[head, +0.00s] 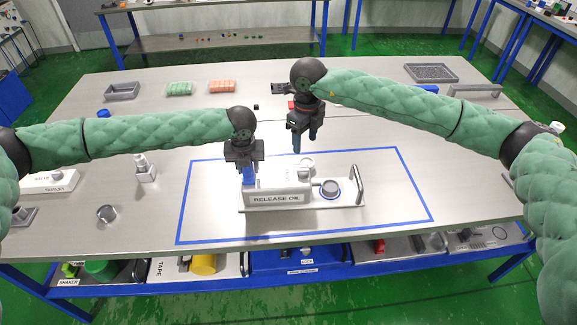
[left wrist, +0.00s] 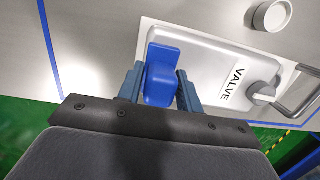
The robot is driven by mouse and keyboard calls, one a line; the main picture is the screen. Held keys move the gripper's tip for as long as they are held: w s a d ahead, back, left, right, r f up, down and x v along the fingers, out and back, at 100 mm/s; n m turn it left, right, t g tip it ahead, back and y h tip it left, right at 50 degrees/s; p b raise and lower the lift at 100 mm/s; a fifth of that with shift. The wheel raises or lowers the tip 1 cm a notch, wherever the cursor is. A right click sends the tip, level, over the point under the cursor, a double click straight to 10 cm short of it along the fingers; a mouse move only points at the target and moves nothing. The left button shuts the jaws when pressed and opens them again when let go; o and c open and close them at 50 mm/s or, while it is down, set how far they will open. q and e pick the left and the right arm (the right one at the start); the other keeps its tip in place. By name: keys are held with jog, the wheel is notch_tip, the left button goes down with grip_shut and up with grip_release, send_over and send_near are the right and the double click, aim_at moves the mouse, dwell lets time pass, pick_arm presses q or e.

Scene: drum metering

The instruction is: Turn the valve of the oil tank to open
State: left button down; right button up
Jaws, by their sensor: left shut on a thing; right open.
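The oil tank (head: 275,184), a low grey housing labelled "RELEASE OIL", stands inside the blue taped rectangle. The left wrist view shows its top (left wrist: 205,65) with a "VALVE" label and a grey knob (left wrist: 262,92) beside it. My left gripper (head: 248,179) is at the tank's left end. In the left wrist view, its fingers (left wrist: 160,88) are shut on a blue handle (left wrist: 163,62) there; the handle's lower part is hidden. My right gripper (head: 304,140) is open and empty, above and behind the tank, apart from it.
A round cup (head: 330,188) and an upright metal handle (head: 358,184) are at the tank's right. A small bottle-like fixture (head: 145,168) and a round part (head: 106,213) stand to the left. Trays of parts sit below the front edge. The taped area's right side is clear.

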aim_at(303, 170)
notch_tip(303, 170, down, 12)
jog(key=shift+r, duration=0.1)
dwell(0.5)
jog(key=c, duration=1)
